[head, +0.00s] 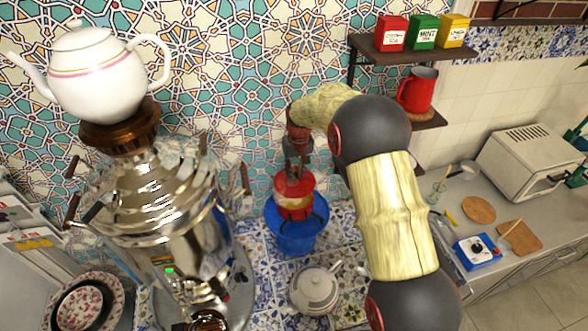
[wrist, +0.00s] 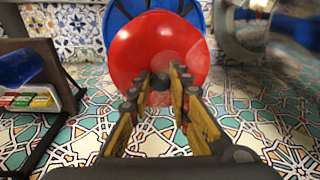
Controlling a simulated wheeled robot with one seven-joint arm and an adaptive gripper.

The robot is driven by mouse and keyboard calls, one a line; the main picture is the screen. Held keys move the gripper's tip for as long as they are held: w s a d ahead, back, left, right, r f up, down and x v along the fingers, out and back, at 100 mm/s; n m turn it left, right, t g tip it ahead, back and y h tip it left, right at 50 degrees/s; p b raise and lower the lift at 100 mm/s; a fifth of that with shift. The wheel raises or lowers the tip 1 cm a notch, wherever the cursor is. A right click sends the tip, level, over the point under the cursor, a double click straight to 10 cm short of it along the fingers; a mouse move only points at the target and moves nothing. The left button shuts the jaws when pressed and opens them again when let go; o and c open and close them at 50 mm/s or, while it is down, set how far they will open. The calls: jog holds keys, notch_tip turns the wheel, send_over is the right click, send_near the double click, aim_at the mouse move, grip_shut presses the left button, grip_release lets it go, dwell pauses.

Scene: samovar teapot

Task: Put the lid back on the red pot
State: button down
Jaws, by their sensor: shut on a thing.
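My gripper (head: 296,168) points down and is shut on the dark knob of the red lid (head: 293,185). The wrist view shows the knob between the fingertips (wrist: 161,80) and the round red lid (wrist: 135,45) beyond them. The red pot (head: 296,214) stands just below the lid in the head view, over a blue round base (head: 292,240). A pale yellowish part of the pot's opening shows under the lid's near edge. I cannot tell whether the lid touches the rim. In the wrist view the lid hides the pot.
A large silver samovar (head: 155,215) with a white teapot (head: 97,75) on top stands to the left. A small whitish teapot (head: 315,288) stands in front. A shelf on the right holds a red mug (head: 418,90) and tea tins (head: 423,32). The tiled wall is close behind.

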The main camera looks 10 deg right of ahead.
aim_at(296, 180)
jog(key=shift+w+f, duration=0.15)
jog(key=shift+f, duration=0.25)
jog(key=shift+s+f+b, duration=0.2)
jog(key=shift+f+b, duration=0.4)
jog(key=shift+f, duration=0.35)
jog(key=shift+w+f+b, duration=0.1)
jog(key=shift+f+b, duration=0.7)
jog(key=shift+f, duration=0.85)
jog(key=shift+s+r, duration=0.1)
jog(key=shift+s, duration=0.1)
jog(key=shift+f+b, duration=0.25)
jog(key=shift+b, duration=0.2)
jog(key=c, duration=1.6)
grip_release()
jog(key=o, duration=0.3)
